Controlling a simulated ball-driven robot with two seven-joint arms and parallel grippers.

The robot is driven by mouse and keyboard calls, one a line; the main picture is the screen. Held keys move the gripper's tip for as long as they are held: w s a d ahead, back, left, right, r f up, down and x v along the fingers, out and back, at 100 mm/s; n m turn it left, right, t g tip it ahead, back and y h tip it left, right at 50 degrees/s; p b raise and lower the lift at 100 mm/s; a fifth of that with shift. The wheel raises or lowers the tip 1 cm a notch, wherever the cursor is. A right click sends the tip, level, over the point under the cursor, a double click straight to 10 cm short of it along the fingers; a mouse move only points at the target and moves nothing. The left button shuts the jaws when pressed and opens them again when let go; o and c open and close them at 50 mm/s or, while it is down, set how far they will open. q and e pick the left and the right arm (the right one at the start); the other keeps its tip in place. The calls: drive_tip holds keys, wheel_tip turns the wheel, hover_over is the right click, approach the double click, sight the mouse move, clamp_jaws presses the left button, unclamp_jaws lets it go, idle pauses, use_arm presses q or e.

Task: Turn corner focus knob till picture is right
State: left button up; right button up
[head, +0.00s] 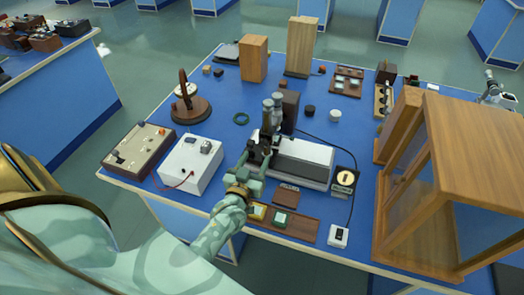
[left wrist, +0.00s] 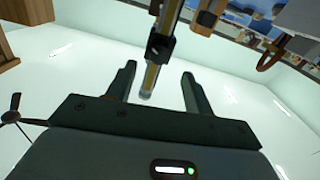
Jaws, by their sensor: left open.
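My left gripper (head: 258,158) is at the front left of a dark instrument with two upright grey tubes (head: 272,112). In the left wrist view its two fingers (left wrist: 160,82) are apart and tilted up toward the ceiling. A dark-clamped rod with a yellowish stripe (left wrist: 154,60) shows between and beyond them; I cannot tell whether it touches a finger. No knob is clearly recognizable as the focus knob, and no picture shows. My right gripper is out of view.
A white box with a red lead (head: 190,165) stands left of my arm. A brown tray (head: 283,222) lies in front of the instrument, with a small white switch box (head: 338,236) beside it. A large wood-and-glass case (head: 475,140) blocks the right.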

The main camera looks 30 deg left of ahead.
sight(262, 145)
use_arm(q)
drive_tip(key=b+x, duration=0.2)
drive_tip(key=x, duration=0.3)
drive_tip(key=shift+w+f, duration=0.1)
drive_tip(key=shift+f, duration=0.1)
drive_tip(key=shift+w+a+r+b, duration=0.2)
drive_tip(key=shift+w+b, duration=0.1)
drive_tip(key=shift+w, duration=0.4)
drive_tip(key=c, duration=1)
